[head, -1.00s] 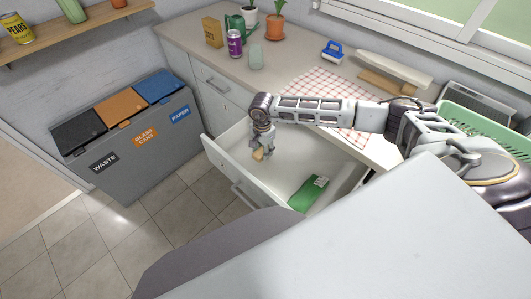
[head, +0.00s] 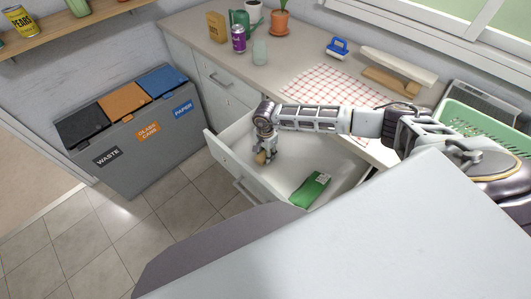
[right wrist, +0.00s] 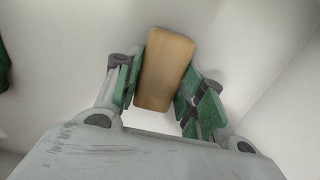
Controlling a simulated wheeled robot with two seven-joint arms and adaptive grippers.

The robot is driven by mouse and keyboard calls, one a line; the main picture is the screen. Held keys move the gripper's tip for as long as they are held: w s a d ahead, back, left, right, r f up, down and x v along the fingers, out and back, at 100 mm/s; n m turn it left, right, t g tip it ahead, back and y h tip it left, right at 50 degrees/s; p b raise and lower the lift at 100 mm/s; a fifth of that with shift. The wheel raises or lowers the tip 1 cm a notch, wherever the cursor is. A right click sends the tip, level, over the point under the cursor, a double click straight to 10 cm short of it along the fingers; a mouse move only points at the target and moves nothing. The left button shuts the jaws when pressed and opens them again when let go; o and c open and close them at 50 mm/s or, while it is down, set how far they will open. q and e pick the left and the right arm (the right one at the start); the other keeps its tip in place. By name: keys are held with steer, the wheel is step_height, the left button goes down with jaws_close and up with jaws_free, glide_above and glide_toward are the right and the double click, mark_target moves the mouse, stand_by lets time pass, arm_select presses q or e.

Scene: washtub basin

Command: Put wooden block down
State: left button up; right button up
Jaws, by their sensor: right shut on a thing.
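The wooden block (right wrist: 166,68) is a small light-brown piece, seen between the green-padded fingers of my right gripper (right wrist: 160,88) in the right wrist view. In the head view my right gripper (head: 264,156) points down inside the open drawer (head: 300,165), near its left end, with the block (head: 262,158) at its fingertips. The gripper is shut on the block. White drawer surfaces surround it in the wrist view. I cannot tell whether the block touches the drawer floor. My left gripper is not in view.
A green packet (head: 310,189) lies in the drawer, right of the gripper. The counter above holds a checkered cloth (head: 325,88), a purple can (head: 238,38), a glass (head: 260,51) and a blue brush (head: 338,47). Waste bins (head: 135,130) stand at left. The drawer's middle is clear.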

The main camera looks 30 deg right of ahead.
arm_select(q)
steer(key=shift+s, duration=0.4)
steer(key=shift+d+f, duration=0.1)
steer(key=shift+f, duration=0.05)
arm_select(e)
steer(key=shift+f, duration=0.1)
steer(key=o, duration=1)
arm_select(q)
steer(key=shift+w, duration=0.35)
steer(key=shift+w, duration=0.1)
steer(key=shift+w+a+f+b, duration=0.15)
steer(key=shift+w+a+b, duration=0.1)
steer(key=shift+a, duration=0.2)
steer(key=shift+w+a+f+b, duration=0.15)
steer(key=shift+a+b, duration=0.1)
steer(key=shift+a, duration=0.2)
arm_select(e)
step_height(320, 180, up, 12)
